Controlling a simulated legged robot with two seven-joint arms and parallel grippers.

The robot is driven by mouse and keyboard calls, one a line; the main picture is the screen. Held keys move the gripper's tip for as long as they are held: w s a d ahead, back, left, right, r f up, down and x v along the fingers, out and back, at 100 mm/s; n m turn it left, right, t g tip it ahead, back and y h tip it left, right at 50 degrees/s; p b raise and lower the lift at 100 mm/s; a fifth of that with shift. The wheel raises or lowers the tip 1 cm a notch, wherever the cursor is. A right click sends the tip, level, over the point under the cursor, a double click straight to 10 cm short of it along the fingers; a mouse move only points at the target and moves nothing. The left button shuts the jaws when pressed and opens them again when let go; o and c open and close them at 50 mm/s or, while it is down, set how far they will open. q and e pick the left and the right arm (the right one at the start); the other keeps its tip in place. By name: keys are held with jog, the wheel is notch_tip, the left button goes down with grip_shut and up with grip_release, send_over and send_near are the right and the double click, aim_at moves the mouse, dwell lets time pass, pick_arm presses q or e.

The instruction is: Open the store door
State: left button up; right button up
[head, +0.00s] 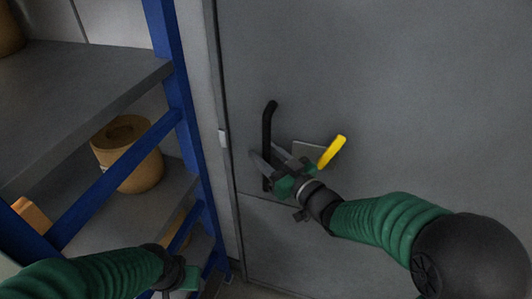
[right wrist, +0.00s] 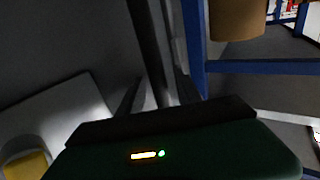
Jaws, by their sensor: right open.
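The store door (head: 400,110) is a large grey panel, standing shut against its frame at its left edge. A black vertical bar handle (head: 269,122) is mounted near that edge. My right gripper (head: 267,156) is open at the handle's lower half, with its fingers on either side of the bar in the picture. In the right wrist view a dark bar (right wrist: 150,50) runs up between the fingertips; contact cannot be told. A yellow lever (head: 331,152) on a grey plate (head: 308,152) is right of the handle. My left gripper (head: 178,278) is low at left, its jaws unclear.
A blue-framed shelf rack (head: 172,75) stands close to the door's left side, with grey shelves (head: 75,95). A tan bucket (head: 128,155) sits on a lower shelf. My left forearm is in front of the rack. The door face to the right is bare.

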jog(key=shift+c, duration=0.3)
grip_shut()
dwell(1.1)
